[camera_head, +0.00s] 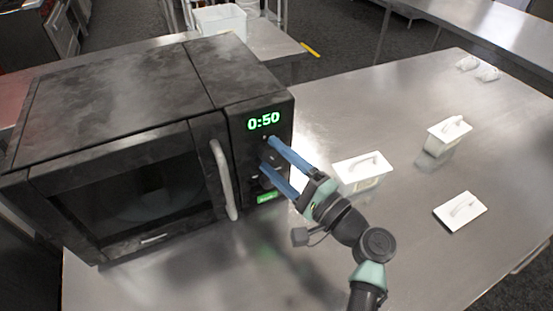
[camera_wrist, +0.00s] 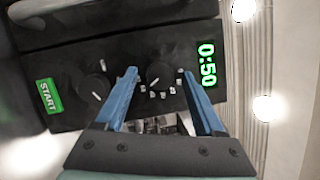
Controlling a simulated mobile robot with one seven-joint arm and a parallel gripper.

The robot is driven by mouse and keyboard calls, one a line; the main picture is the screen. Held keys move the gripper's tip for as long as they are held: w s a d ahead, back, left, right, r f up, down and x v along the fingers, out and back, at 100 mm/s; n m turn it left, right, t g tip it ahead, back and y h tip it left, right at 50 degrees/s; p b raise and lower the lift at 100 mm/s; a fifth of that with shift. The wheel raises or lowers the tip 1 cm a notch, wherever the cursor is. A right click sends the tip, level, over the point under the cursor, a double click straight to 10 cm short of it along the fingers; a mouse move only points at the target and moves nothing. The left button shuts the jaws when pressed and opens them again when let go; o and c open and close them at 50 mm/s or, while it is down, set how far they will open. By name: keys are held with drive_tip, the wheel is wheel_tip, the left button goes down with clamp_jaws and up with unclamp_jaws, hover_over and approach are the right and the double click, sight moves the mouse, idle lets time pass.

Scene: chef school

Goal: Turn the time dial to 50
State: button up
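The black microwave (camera_head: 110,100) stands at the left of the metal table, its door shut. Its green display (camera_head: 264,121) reads 0:50, and the same reading shows sideways in the wrist view (camera_wrist: 208,63). The dial nearest the display (camera_wrist: 159,76) is round and black with a pale pointer line and small marks around it; the marks are too small to read. My gripper (camera_head: 268,154) is at the control panel. In the wrist view its two blue fingers (camera_wrist: 160,72) are apart, one on either side of this dial, with visible gaps. Its empty fingers hide part of the panel in the head view.
A second black dial (camera_wrist: 95,87) and the green START button (camera_wrist: 48,96) lie farther along the panel. The door handle (camera_head: 224,180) stands out beside the panel. White lidded containers (camera_head: 361,178) (camera_head: 446,142) and a white lid (camera_head: 460,211) are to the right.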

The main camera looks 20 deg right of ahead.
drive_tip(key=b+v, duration=0.2)
drive_tip(key=v, duration=1.1)
idle(0.4)
